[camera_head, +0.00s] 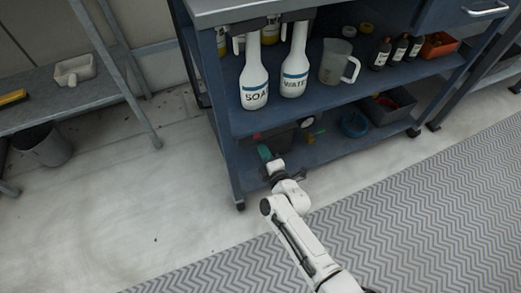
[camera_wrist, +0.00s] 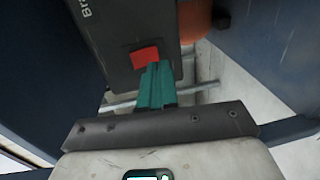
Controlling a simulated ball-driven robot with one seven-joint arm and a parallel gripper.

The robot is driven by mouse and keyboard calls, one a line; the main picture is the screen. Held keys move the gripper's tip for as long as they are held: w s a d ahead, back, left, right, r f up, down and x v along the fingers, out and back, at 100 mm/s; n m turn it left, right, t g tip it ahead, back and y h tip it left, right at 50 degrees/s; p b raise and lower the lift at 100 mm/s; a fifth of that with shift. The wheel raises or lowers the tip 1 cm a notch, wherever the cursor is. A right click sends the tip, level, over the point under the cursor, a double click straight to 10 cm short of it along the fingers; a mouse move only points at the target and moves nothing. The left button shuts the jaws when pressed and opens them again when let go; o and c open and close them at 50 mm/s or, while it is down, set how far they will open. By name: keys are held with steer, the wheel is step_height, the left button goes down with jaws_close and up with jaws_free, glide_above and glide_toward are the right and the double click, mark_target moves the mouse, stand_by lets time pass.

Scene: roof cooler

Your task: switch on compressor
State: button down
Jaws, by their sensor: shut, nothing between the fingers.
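The compressor (camera_wrist: 125,25) is a dark grey box with part of a label, "Br", in the wrist view. A red switch (camera_wrist: 144,56) sits on its face. In the head view the dark compressor (camera_head: 283,137) is on the lower shelf of the blue cart, partly hidden by my arm. My gripper (camera_wrist: 157,68) has teal fingers, shut together and empty. Their tips overlap the lower right of the red switch in the wrist view; I cannot tell whether they touch it. In the head view my gripper (camera_head: 265,153) reaches into the lower shelf from the front.
The blue cart's upper shelf (camera_head: 310,98) is above my gripper and holds two white bottles, a jug and dark bottles. A blue coil (camera_head: 354,124) and a dark bin (camera_head: 388,107) are right on the lower shelf. An orange rounded part (camera_wrist: 195,20) is beside the compressor.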

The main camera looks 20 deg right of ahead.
steer(key=s+f+p, duration=0.1)
steer(key=s+p, duration=0.4)
steer(key=s, duration=0.6)
steer(key=shift+p, duration=0.3)
steer(key=shift+w+f, duration=0.1)
steer(key=s+d+r+m+g, duration=0.2)
steer(key=s+r+m+g, duration=0.3)
steer(key=s, duration=0.4)
steer(key=s+d+r+m+g, duration=0.2)
steer(key=s+r+m+g, duration=0.25)
steer(key=s+m, duration=0.3)
steer(key=s+d+r+m+g, duration=0.25)
steer(key=s+m+g, duration=0.35)
steer(key=s, duration=0.3)
step_height(320, 180, up, 34)
steer(key=p, duration=3.3)
steer(key=shift+s, duration=0.35)
steer(key=c, duration=1.8)
jaws_free()
steer(key=shift+c, duration=0.2)
